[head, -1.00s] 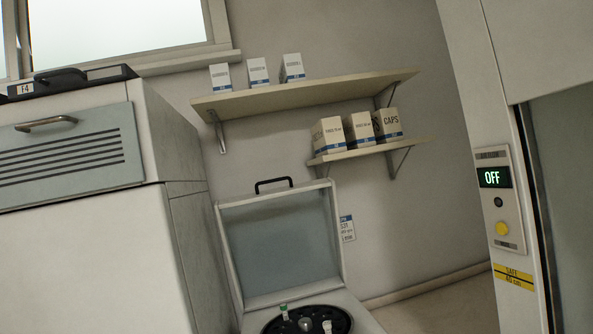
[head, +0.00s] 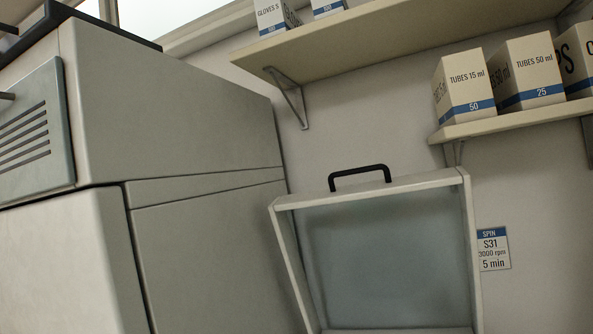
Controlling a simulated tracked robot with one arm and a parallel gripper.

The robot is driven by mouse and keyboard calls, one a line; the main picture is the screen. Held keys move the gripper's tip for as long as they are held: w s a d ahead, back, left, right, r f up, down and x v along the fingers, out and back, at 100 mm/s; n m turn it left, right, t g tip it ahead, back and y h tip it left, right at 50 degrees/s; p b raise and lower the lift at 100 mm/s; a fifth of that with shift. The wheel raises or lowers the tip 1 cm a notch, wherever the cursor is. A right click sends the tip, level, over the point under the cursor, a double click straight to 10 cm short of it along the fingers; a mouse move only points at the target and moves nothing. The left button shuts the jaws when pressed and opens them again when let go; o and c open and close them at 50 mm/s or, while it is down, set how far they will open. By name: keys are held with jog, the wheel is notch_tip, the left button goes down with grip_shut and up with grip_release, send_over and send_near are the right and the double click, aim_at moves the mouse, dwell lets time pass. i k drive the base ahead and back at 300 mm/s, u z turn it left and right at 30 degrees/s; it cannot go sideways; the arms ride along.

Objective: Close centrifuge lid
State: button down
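The centrifuge lid (head: 385,262) stands raised and open at the lower middle of the head view. It is a pale frame around a grey-blue inner panel. A black handle (head: 359,172) sits on its top edge. The lid's bottom edge is just in view, and the centrifuge body and rotor below it are out of the picture. My gripper is not in view.
A large pale cabinet (head: 200,220) stands left of the lid. Shelves above hold boxes, among them a tubes box (head: 463,88); the upper shelf (head: 340,50) overhangs the lid. A spin label (head: 493,249) is on the wall to the right.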

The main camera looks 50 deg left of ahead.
aim_at(451, 175)
jog(key=u, duration=0.5)
jog(key=i, duration=0.9)
jog(key=u, duration=0.5)
jog(key=k, duration=0.7)
jog(key=u, duration=0.2)
jog(key=i, duration=0.7)
jog(key=z, duration=0.1)
